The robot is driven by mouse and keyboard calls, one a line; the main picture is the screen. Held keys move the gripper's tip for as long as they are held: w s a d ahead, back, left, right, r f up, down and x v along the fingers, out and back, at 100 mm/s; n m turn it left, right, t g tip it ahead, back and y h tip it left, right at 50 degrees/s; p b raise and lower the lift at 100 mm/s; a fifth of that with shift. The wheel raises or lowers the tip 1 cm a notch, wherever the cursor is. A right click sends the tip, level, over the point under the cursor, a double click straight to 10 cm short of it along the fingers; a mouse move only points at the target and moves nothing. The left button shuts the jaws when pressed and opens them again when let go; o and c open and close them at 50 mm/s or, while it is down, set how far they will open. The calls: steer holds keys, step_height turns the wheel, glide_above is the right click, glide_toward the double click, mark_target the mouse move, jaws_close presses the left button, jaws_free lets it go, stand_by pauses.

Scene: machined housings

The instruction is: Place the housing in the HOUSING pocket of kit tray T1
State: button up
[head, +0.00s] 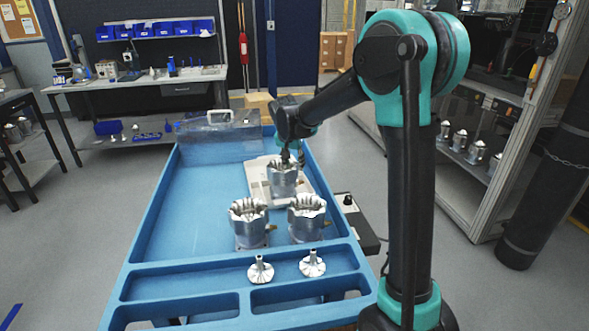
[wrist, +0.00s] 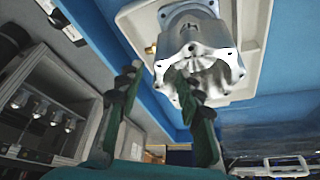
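A silver flanged housing (head: 283,180) stands upright at the white kit tray (head: 254,170); its scalloped open rim faces up. The wrist view shows this housing (wrist: 196,50) with the white tray (wrist: 250,40) around its base. I cannot read any pocket label or tell if the base is fully seated. My gripper (head: 291,154) is just above the housing's rim. In the wrist view its two fingers (wrist: 157,82) are spread apart, one beside the housing and one in front of its open mouth. I cannot tell whether either finger touches it.
Two more housings (head: 248,222) (head: 307,218) stand in front of the kit tray in the blue bench tray (head: 175,215). Two finned parts (head: 260,270) (head: 312,263) sit in the front compartment. A clear-lidded box (head: 220,118) is at the back. The bench's left side is free.

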steer(key=v, duration=0.8)
steer(key=shift+s+r, duration=0.15)
steer(key=shift+r, duration=0.15)
